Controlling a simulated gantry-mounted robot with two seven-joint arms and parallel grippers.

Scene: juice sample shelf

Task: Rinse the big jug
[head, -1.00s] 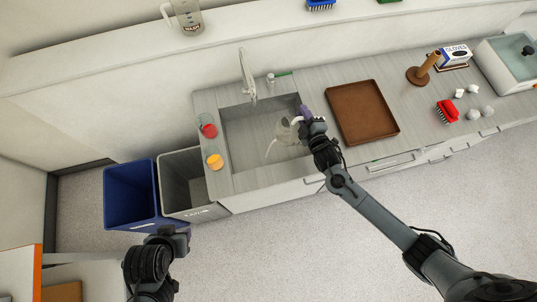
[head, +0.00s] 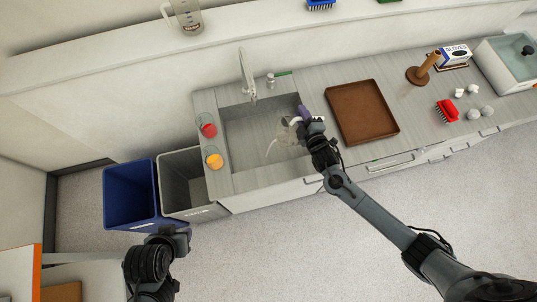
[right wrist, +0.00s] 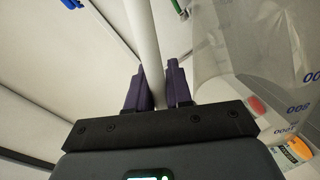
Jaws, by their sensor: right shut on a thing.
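A clear jug (head: 284,134) with a white handle is held over the right part of the sink (head: 240,130), apparently tilted. My right gripper (head: 304,116) is shut on its handle. In the right wrist view the white handle (right wrist: 144,35) runs between the purple fingers of my right gripper (right wrist: 160,88), and the jug's clear wall with printed volume marks (right wrist: 285,70) is at the right. Whether the jug holds liquid is unclear. The tap (head: 248,78) stands at the sink's back edge, left of the jug. My left gripper (head: 183,233) is low at the left, away from the sink; its fingers are unclear.
Glasses with red (head: 208,130) and orange (head: 214,160) contents stand left of the sink. A brown tray (head: 361,110) lies to its right. Another labelled jug (head: 186,15) stands on the shelf above. Blue (head: 130,192) and grey (head: 187,182) bins stand at the lower left.

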